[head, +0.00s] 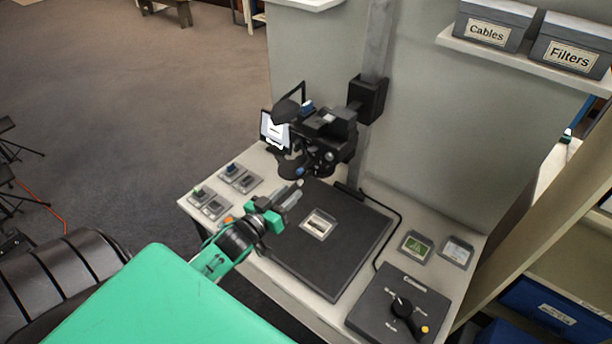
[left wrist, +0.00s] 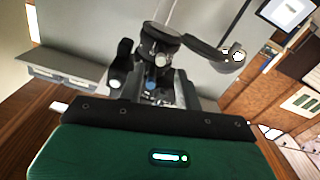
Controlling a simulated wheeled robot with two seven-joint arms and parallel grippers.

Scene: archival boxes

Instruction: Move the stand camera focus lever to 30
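The stand camera (head: 328,138) is black and hangs from a grey column over a dark baseboard. It also shows in the left wrist view (left wrist: 158,50), straight ahead of the gripper. A blue part shows low on it. A focus lever and its scale cannot be made out there. A black control box (head: 375,308) at the front right carries a dial with an orange-tipped lever (head: 424,329); its markings are too small to read. My left gripper (head: 296,192) is just below and left of the camera, apparently apart from it. Its finger gap is not clear.
A small framed slide (head: 318,224) lies on the baseboard (head: 332,268). Several small cases lie at the table's left; two more (head: 416,247) lie right of the board. A small screen (head: 274,130) stands behind the camera. A shelf with labelled boxes (head: 493,24) hangs upper right.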

